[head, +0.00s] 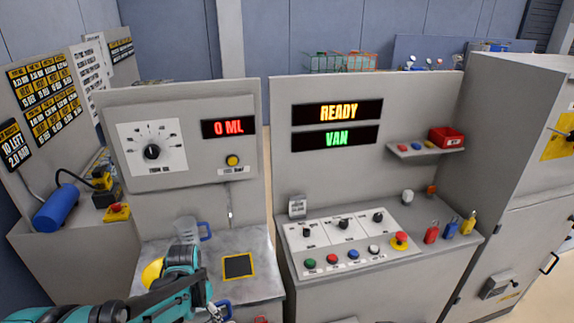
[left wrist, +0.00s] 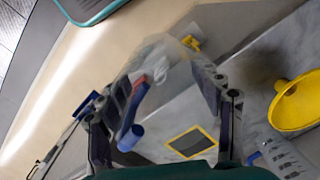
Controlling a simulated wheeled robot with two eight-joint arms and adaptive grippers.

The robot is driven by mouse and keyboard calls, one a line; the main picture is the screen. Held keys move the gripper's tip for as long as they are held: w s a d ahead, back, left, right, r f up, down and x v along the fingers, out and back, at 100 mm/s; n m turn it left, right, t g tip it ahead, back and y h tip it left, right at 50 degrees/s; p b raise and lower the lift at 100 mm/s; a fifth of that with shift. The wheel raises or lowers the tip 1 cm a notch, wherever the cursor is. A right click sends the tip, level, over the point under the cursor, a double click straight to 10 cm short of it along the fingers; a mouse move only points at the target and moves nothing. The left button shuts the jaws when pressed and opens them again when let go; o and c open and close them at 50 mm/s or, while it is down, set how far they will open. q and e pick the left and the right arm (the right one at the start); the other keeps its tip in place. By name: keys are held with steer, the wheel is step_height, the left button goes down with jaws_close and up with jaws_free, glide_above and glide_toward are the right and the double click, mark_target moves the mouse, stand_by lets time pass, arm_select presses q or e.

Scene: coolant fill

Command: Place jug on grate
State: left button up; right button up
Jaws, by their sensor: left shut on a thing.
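A clear jug (left wrist: 172,72) with a blue handle (left wrist: 130,128) is between the fingers of my left gripper (left wrist: 168,95), which is shut on it. In the head view the left gripper (head: 212,311) is low, in front of the metal counter, and a blue handle (head: 223,309) shows beside it; most of the held jug is hidden. The grate (head: 238,266), a dark square with a yellow border, lies bare on the counter, beyond and right of the gripper. It also shows in the left wrist view (left wrist: 189,142). My right gripper is not in view.
Another clear jug (head: 187,230) with a blue handle stands at the back left of the counter. A yellow funnel (head: 152,271) is left of my arm. A panel above reads 0 ML (head: 229,127). A button console (head: 348,241) is to the right.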

arm_select(q)
steer(key=d+f+n+b, duration=0.3)
steer(key=d+f+b, duration=0.1)
steer(key=f, duration=0.4)
steer(key=shift+d, duration=0.8)
steer(key=shift+a, duration=0.1)
